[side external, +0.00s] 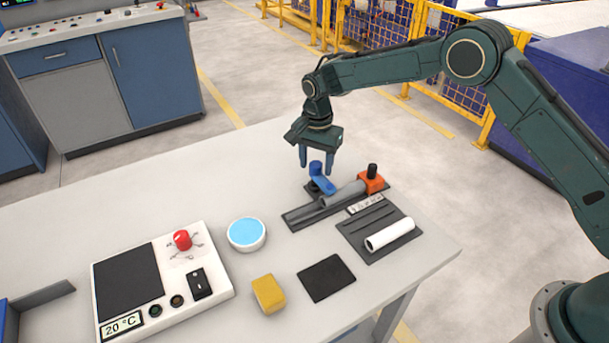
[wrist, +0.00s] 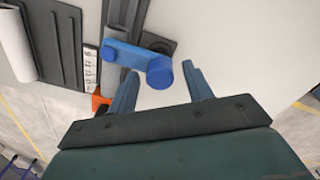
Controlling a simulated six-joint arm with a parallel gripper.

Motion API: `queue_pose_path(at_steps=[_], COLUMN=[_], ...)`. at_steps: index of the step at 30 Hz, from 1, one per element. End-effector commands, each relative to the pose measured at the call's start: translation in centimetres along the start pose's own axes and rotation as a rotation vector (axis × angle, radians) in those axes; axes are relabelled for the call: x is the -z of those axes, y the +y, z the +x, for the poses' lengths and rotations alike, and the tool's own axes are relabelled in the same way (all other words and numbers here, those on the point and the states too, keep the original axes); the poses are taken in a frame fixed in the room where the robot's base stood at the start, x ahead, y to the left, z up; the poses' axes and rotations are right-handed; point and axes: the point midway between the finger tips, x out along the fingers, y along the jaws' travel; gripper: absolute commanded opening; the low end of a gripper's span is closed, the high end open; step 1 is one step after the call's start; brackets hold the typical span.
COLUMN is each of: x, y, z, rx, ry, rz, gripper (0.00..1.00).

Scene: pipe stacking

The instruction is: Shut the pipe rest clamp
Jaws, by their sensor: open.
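The pipe rest (side external: 300,217) is a dark channel on the table with a grey pipe (side external: 345,194) lying in it. Its blue clamp (side external: 323,186) has an upright round knob and a flat arm. In the wrist view the clamp arm (wrist: 128,55) reaches across the channel, with the knob (wrist: 160,73) off to the right side. I cannot tell how firmly it bears on the pipe. My gripper (side external: 316,169) points down, open, with its fingers either side of the knob. In the wrist view the knob shows between the fingertips (wrist: 162,76), apparently not gripped.
An orange block with a black knob (side external: 371,180) stands at the rest's far end. A white pipe (side external: 390,234) lies on a dark grooved tray (side external: 360,240). A blue-topped dish (side external: 247,233), yellow block (side external: 268,293), black pad (side external: 326,278) and control panel (side external: 218,285) stand nearer the camera.

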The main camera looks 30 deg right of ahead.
Motion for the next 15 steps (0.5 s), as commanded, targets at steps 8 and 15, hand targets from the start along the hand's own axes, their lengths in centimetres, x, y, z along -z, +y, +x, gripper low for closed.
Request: queue_pose_path(at_steps=[8,15], x=[0.0,0.0], y=[-0.1,-0.1], z=[-1.9,-5.5], rx=[0.003,0.005], ry=[0.001,0.002], rz=[-0.001,0.000], gripper=[0.50,0.50])
